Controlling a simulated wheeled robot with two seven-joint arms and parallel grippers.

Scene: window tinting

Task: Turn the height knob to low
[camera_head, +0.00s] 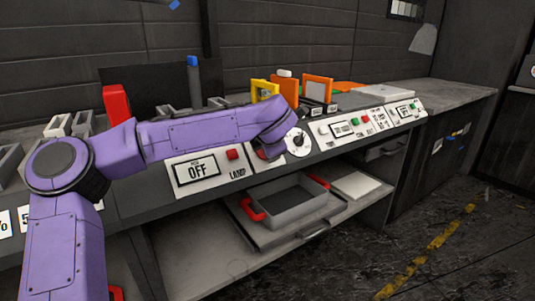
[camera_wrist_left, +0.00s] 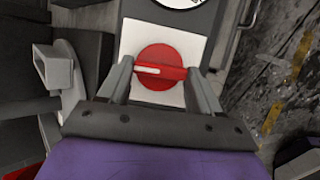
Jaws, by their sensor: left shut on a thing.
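A round red knob (camera_wrist_left: 160,78) with a white pointer line sits on a white plate, centred in the left wrist view. Its pointer lies nearly level across the picture, towards the left. My left gripper (camera_wrist_left: 157,70) has one finger on each side of the knob and is shut on it. In the head view my purple left arm reaches across the control panel, and its wrist hides most of the knob and any label. A white round dial (camera_head: 297,142) with a dark centre is just right of the wrist. My right gripper is not in view.
Left of the wrist is an OFF display (camera_head: 196,172) with a red lamp button (camera_head: 232,154). More displays and buttons run right along the panel. Orange frames (camera_head: 317,89) stand behind it. A grey tray (camera_head: 285,203) with red handles sits on the shelf below.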

